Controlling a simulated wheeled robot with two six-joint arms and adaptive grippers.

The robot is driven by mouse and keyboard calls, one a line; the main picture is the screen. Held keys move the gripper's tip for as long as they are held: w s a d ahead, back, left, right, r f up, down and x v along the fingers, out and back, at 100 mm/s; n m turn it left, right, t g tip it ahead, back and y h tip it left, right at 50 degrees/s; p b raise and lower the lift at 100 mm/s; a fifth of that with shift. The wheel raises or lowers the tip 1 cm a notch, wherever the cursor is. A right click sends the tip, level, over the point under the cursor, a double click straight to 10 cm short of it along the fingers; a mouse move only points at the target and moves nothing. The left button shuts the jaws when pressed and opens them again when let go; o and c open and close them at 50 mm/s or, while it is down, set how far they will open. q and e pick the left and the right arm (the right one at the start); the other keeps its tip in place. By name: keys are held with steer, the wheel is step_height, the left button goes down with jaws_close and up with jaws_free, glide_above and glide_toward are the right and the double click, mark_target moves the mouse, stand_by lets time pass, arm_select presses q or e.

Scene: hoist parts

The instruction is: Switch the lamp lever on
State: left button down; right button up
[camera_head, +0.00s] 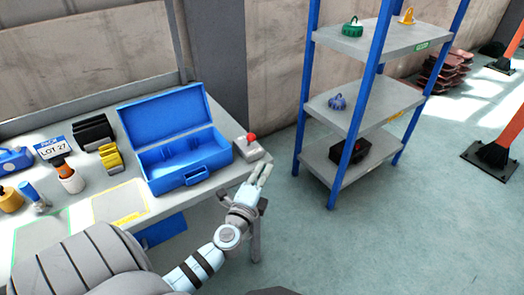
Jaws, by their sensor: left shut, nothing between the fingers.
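The lamp lever is a small grey box with a red knob (252,137) on top. It stands at the right end of the workbench (150,213), just right of the open blue toolbox (184,157). My left gripper (264,174) is in front of and below the lever box in the picture, near the bench's right edge. Its fingers are shut and empty, pointing up toward the box. A small gap shows between the fingertips and the box. I cannot tell which way the lever is set. My right gripper is not in view.
Black and yellow holders (95,132), a "LOT 27" sign (54,148) and bottles stand left on the bench. A blue-post shelf (366,45) with several small parts stands to the right. Open floor lies between bench and shelf. Orange posts (495,152) stand far right.

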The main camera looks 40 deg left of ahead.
mark_target(251, 141)
arm_select(q)
steer(key=shift+r, duration=0.3)
steer(key=w+a, duration=0.4)
steer(key=w, duration=0.1)
steer(key=w+a, duration=0.2)
steer(key=shift+w+r, duration=0.15)
steer(key=shift+r, duration=0.15)
steer(key=shift+s+a, duration=0.2)
steer(key=shift+w+d, duration=0.1)
